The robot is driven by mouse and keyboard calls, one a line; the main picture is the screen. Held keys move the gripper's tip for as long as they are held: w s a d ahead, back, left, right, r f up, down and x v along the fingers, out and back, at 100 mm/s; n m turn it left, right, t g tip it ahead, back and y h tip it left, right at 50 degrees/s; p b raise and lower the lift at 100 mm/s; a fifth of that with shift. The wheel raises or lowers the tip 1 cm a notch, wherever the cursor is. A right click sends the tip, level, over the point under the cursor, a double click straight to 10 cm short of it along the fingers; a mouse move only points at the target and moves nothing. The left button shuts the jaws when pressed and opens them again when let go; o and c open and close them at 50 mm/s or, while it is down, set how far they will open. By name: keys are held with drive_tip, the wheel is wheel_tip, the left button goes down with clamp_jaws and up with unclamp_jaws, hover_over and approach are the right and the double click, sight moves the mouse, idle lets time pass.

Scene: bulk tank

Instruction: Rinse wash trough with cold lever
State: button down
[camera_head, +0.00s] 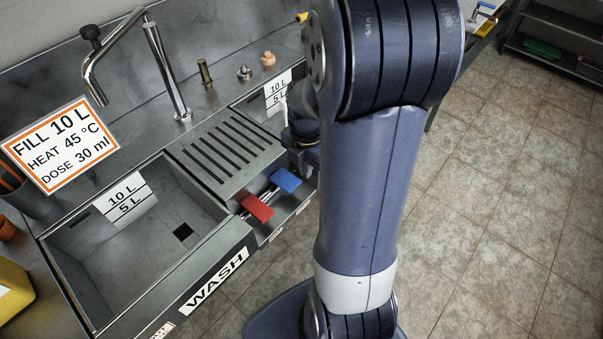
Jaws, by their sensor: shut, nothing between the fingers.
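The blue lever (286,180) and the red lever (257,207) stick out side by side from the front of the slotted drainboard. A bent steel spout (170,85) stands behind the trough; I see no water at it. My gripper (304,168) is just right of and behind the blue lever, shut and partly hidden by my arm. Whether it touches the lever cannot be told.
A sign (60,145) reads fill 10 L, heat 45 °C, dose 30 ml. The slotted drainboard (222,152) lies between the trough and a second basin, mostly hidden by my arm. A yellow container (12,290) stands at the left edge. Tiled floor at the right is clear.

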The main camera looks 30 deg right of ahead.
drive_tip(key=shift+s+d+r, duration=0.1)
drive_tip(key=shift+s+r, duration=0.1)
drive_tip(key=shift+r, duration=0.4)
drive_tip(key=shift+s+d+r, duration=0.1)
drive_tip(key=shift+s+r, duration=0.1)
drive_tip(key=shift+r, duration=0.35)
